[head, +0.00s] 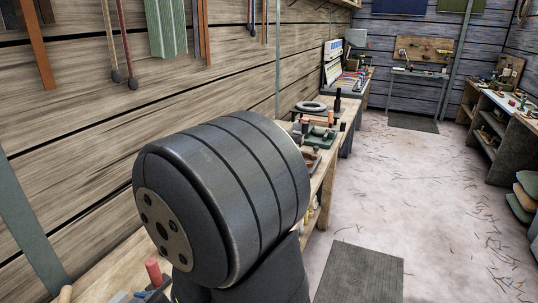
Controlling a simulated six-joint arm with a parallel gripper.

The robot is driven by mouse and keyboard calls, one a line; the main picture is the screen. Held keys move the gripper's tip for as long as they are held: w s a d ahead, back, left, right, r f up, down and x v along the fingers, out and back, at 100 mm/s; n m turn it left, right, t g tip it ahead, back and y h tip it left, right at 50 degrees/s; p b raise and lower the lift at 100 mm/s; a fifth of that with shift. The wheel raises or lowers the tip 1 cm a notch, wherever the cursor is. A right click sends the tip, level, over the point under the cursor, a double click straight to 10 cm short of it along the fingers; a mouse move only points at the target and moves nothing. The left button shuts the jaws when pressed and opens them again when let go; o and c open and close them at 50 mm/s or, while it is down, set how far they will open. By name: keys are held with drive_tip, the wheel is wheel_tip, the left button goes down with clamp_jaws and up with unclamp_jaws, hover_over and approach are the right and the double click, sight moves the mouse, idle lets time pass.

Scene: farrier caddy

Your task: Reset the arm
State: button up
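A large dark grey joint of my own arm (225,200) fills the lower middle of the head view, close to the camera. It stands in front of the near part of the wooden workbench (328,178) along the left wall and hides much of it. My gripper does not show in this view, so its state and anything in it cannot be seen.
A green tray (318,138) and a grey ring (312,106) are on the left bench beyond my arm. A red-topped item (154,271) shows at lower left. Shelves (500,125) line the right wall. The floor (420,190) between is open, with a dark mat (360,272).

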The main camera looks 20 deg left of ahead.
drive_tip(key=shift+a+f, duration=0.3)
drive_tip(key=shift+a, duration=0.3)
drive_tip(key=v, duration=1.4)
drive_tip(key=x, duration=1.8)
drive_tip(key=shift+a, duration=0.15)
drive_tip(key=shift+f, duration=0.2)
drive_tip(key=v, duration=0.8)
